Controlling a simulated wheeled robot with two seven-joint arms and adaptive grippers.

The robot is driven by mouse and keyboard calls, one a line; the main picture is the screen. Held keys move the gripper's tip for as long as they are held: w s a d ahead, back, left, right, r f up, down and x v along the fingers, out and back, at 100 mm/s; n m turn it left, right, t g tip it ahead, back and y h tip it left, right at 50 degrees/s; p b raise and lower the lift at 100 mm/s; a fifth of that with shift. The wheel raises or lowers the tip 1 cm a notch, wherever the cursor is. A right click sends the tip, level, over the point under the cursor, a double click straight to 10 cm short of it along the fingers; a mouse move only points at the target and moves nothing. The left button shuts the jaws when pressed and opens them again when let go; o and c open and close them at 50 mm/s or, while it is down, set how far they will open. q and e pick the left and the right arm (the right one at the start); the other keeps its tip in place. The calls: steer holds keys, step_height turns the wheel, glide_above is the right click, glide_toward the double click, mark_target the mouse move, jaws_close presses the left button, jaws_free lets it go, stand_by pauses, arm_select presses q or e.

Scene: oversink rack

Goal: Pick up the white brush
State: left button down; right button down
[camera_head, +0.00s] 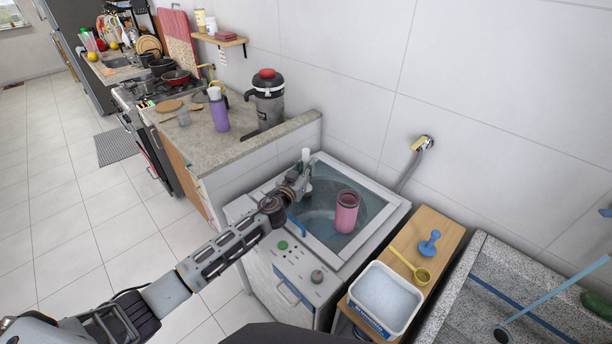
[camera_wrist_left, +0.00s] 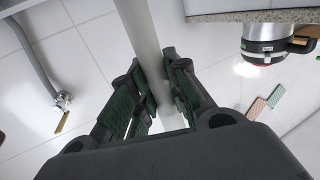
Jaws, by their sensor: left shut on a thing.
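My left gripper (camera_head: 299,184) is over the left part of the open top-loading washer (camera_head: 334,268). It is shut on the white brush (camera_head: 306,157), whose pale end sticks up just above the fingers. In the left wrist view the brush's white handle (camera_wrist_left: 145,35) runs between the green-padded fingers (camera_wrist_left: 158,100) of my left gripper. The rest of the brush is hidden by the gripper. My right gripper is not in view.
A pink jar (camera_head: 346,213) stands in the washer opening, right of the gripper. A white tub (camera_head: 383,298), yellow scoop (camera_head: 421,274) and blue object (camera_head: 430,243) are on the wooden surface at right. A low wall (camera_head: 262,148) and counter lie behind-left.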

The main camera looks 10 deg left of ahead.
mark_target(306, 149)
arm_select(q)
steer(key=shift+r, duration=0.2)
step_height(306, 149, up, 7)
steer(key=shift+f+p, duration=0.15)
steer(key=shift+p, duration=0.55)
steer(key=shift+r, duration=1.5)
steer(key=shift+f, duration=0.1)
